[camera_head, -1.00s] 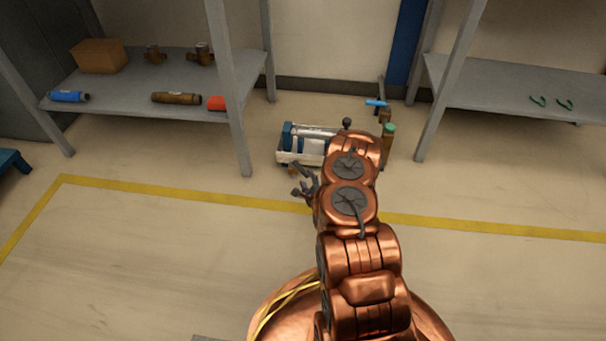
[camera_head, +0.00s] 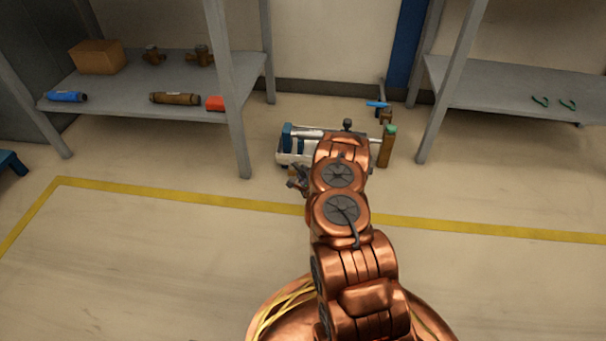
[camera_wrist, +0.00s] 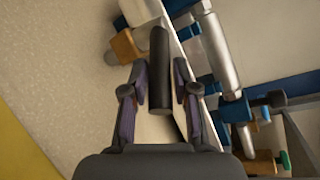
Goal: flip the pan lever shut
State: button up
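The meter testbench (camera_head: 283,158) is a low white pan with blue fittings and a silver tube, standing on the floor beyond my arm. In the wrist view a dark cylindrical handle (camera_wrist: 160,75), which looks like the pan lever, lies along the white pan's side near a brass fitting (camera_wrist: 126,46). My gripper (camera_wrist: 160,68) is open, with one finger on each side of the handle. Small gaps show beside it, and I cannot tell whether either finger touches. In the head view my gripper (camera_head: 297,180) is at the bench's front left, partly hidden by my arm.
A silver tube (camera_wrist: 218,55) and blue fittings lie to the right in the wrist view. Grey shelves stand left (camera_head: 140,105) and right (camera_head: 500,100) of the bench. A brown post with a green top (camera_head: 387,148) stands at its right. Open floor lies in front.

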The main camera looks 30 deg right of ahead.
grip_shut()
jog(key=shift+d, duration=0.1)
dwell(0.3)
